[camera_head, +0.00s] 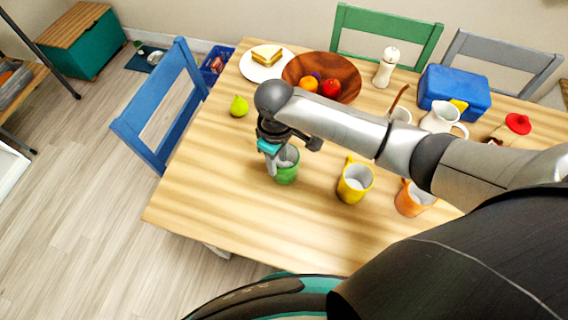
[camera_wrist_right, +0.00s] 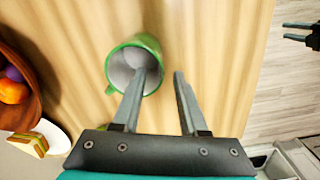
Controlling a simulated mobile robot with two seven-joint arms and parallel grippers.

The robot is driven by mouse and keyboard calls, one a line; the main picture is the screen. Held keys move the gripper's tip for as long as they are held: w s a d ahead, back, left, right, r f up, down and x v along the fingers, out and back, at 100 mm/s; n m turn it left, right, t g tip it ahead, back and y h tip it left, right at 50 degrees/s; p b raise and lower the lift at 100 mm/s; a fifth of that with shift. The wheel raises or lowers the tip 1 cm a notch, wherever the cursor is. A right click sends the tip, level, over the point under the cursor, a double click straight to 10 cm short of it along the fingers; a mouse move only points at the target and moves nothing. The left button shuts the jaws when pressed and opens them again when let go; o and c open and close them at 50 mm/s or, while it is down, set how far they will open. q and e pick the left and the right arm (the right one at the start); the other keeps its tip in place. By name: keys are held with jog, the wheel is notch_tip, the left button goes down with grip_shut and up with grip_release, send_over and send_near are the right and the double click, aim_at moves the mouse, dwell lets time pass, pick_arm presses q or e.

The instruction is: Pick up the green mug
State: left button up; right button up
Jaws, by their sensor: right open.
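The green mug (camera_head: 287,172) stands upright on the wooden table, near its left side. It also shows in the right wrist view (camera_wrist_right: 120,62), with its light inside facing the camera and its handle toward the lower left. My right gripper (camera_head: 274,168) is open, pointing down at the mug. In the right wrist view my right gripper (camera_wrist_right: 158,74) has one finger over or inside the mug's opening and the other just outside the rim, with the wall between them. Contact cannot be told. My left gripper (camera_wrist_right: 298,33) shows small at the right edge, its fingers apart and empty.
A yellow mug (camera_head: 355,182) and an orange mug (camera_head: 412,200) stand to the right on the table (camera_head: 230,190). A green pear (camera_head: 239,106), a sandwich plate (camera_head: 251,72) and a wooden fruit bowl (camera_head: 343,70) lie beyond. The table's front left is clear.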

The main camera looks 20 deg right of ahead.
jog(key=b, duration=0.1)
send_over(276, 181)
notch_tip(276, 181, down, 5)
jog(key=shift+w, duration=0.1)
jog(key=shift+c, duration=0.4)
grip_shut()
dwell(0.9)
